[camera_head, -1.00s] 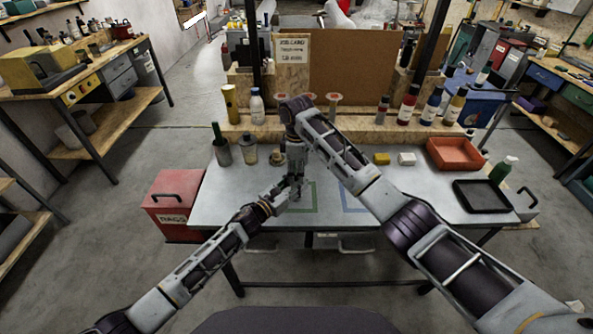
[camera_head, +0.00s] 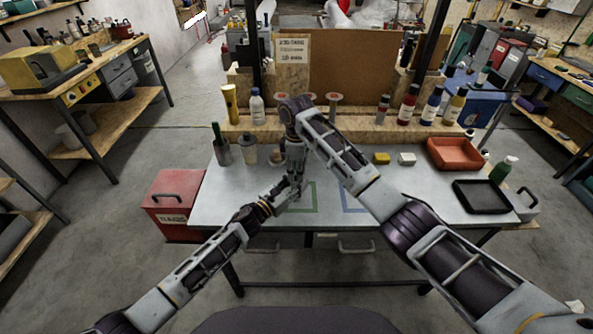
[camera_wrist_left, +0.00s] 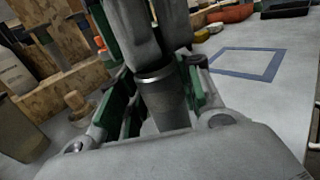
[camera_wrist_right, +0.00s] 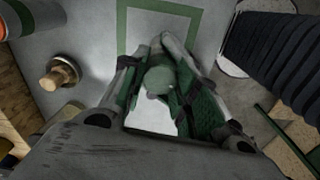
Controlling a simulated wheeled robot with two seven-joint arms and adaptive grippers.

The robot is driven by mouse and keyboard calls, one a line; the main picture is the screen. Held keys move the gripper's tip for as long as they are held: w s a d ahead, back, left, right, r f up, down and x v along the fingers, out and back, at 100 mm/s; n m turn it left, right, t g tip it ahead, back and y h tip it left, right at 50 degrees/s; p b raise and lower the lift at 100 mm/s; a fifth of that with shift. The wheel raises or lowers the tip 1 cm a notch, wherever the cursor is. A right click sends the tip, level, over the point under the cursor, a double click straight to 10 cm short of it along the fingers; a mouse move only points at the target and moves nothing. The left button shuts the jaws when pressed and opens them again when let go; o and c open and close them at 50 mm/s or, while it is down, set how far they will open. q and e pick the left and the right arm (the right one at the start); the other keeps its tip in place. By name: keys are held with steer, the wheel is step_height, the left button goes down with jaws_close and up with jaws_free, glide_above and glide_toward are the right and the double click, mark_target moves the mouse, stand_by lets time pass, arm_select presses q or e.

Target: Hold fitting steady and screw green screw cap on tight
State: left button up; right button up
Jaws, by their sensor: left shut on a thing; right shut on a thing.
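The fitting (camera_wrist_left: 163,101) is a grey cylinder with a shiny rim, standing upright between the green-padded fingers of my left gripper (camera_wrist_left: 163,108). In the head view my left gripper (camera_head: 284,192) is low over the bench, shut on the fitting. My right gripper (camera_head: 295,176) points down directly above it. In the right wrist view the round green screw cap (camera_wrist_right: 159,80) sits between the fingers of my right gripper (camera_wrist_right: 162,72), which is shut on it. The left wrist view shows the right fingers right at the fitting's top. They hide the cap there, so its seating cannot be told.
A green outlined square (camera_head: 313,206) and a blue one (camera_head: 348,207) mark the bench top. Bottles (camera_head: 257,106) line the back ledge. An orange tray (camera_head: 454,153) and a black tray (camera_head: 482,196) lie at right. The middle front of the bench is mostly clear.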

steer(key=m, duration=0.4)
steer(key=shift+m, duration=0.4)
steer(key=m, duration=0.9)
steer(key=shift+m, duration=2.4)
steer(key=o, duration=1.2)
steer(key=shift+c, duration=0.2)
